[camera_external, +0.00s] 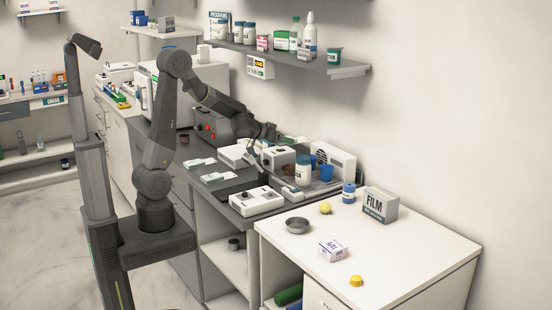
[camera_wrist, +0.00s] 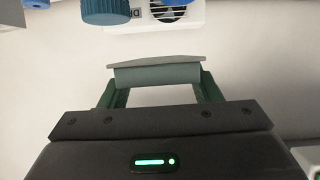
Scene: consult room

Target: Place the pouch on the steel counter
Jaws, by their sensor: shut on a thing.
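My gripper (camera_external: 268,136) is raised over the right part of the grey steel counter (camera_external: 196,150), near the wall. In the wrist view my gripper (camera_wrist: 156,88) has its green fingers shut on a flat grey-green thing with a paler top edge, which looks like the pouch (camera_wrist: 157,74). The pouch spans the gap between the fingers. In the external view I cannot make the pouch out against the arm and the crowded counter. The wrist view does not show the counter surface under it.
White devices (camera_external: 257,200) and a red-fronted box (camera_external: 208,127) crowd the counter. A white bottle (camera_external: 304,170) and a blue cup (camera_external: 326,173) stand near its right end. A wall shelf (camera_external: 335,70) hangs above. The white table (camera_external: 400,255) holds a film box (camera_external: 380,206).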

